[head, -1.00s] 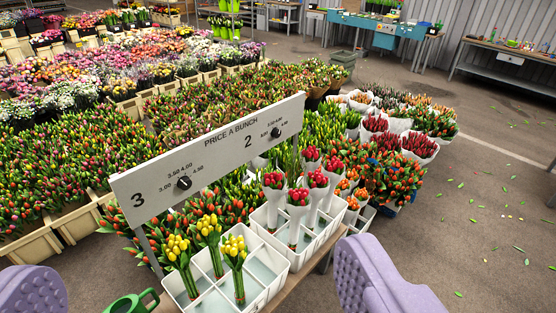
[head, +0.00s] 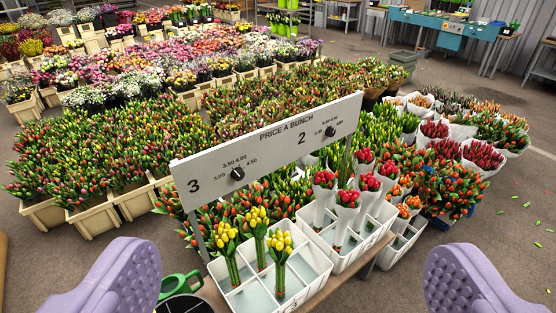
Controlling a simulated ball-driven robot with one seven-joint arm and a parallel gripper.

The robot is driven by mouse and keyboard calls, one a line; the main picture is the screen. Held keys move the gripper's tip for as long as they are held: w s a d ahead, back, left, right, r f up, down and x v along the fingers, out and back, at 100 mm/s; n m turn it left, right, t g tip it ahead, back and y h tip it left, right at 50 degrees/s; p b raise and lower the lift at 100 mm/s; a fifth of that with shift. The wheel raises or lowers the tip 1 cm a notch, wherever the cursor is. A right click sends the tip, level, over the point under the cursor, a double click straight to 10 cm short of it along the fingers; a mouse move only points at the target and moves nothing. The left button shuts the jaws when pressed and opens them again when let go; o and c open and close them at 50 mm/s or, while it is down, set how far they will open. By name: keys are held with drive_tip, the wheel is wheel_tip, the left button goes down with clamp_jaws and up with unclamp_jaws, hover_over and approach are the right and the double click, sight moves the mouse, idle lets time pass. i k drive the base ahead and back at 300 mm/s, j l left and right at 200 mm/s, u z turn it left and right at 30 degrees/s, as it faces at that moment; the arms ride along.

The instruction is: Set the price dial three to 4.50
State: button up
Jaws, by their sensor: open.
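Price dial three (head: 237,174) is a small round black knob on the left part of a long white sign board (head: 290,137) that reads PRICE A BUNCH. The number 3 is left of it, and the marks 3.00, 3.50, 4.00 and 4.50 curve over it from left to right. Its pointer is too small to read. A like black dial two (head: 330,131) is at the board's right end. My gripper (head: 290,252) shows as two purple ridged fingers, wide apart and empty, low in the picture. The dial appears above and between them, untouched.
A green watering can (head: 180,285) is by the left finger.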

sight(238, 175)
drive_tip(key=i+j+z, duration=0.1)
drive_tip(key=i+j, duration=0.15)
drive_tip(key=i, duration=0.25)
drive_tip(key=i+j+z, duration=0.1)
drive_tip(key=i+j, duration=0.2)
drive_tip(key=i, duration=0.25)
